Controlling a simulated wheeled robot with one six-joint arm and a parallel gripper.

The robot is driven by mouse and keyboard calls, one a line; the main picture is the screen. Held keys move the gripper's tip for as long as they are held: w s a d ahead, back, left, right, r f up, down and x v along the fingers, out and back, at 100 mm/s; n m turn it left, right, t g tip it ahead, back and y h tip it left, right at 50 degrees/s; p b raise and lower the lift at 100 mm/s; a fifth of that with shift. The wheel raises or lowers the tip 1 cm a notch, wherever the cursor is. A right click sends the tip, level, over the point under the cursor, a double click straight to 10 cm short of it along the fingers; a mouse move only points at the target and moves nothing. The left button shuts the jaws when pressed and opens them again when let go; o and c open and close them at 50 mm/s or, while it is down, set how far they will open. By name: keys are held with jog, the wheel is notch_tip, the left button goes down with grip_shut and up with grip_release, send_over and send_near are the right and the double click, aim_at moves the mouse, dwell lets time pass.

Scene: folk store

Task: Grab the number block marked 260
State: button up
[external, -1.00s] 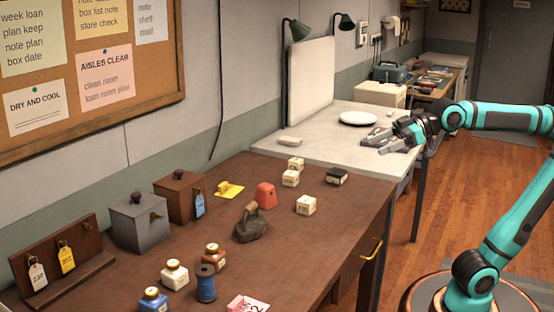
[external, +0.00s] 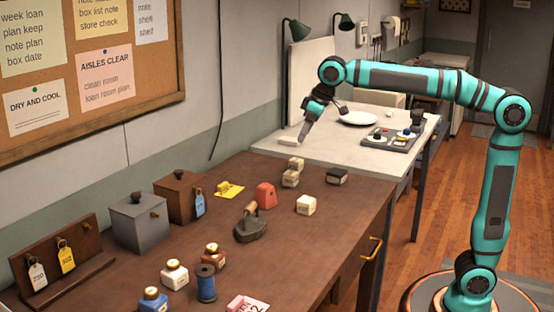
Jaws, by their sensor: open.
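Three cream blocks with small dark markings stand on the brown table: a far one (external: 296,164), one just in front of it (external: 291,179), and a nearer one (external: 306,205). The markings are too small to read, so I cannot tell which block says 260. My gripper (external: 308,124) is open and points down over the white table, beyond the far cream block. A finger is close to a small flat white item (external: 288,141) on that table; I cannot tell whether they touch. Nothing shows between the fingers.
A dark block (external: 337,177), a red block (external: 266,195) and a dark iron (external: 250,226) stand near the cream blocks. A white plate (external: 358,118) and a grey tray (external: 373,140) with small items are on the white table.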

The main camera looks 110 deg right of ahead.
aim_at(291, 173)
jog(key=d+f+m+g+y, duration=0.1)
jog(key=d+f+g, duration=0.1)
jog(key=d, duration=0.5)
jog(key=d+f+m+g+y, duration=0.1)
jog(key=d+f+g, duration=0.15)
jog(key=d, duration=0.45)
jog(key=shift+t, duration=0.35)
jog(key=f, duration=1.2)
jog(key=shift+w+d, duration=0.2)
jog(key=shift+w, duration=0.2)
jog(key=shift+s+d+f, duration=0.15)
jog(key=shift+f, duration=1.2)
jog(key=shift+s+d+f, duration=0.1)
jog(key=shift+s+f, duration=0.05)
jog(key=shift+f, duration=1.15)
jog(key=shift+c, duration=0.5)
jog(key=c, duration=1)
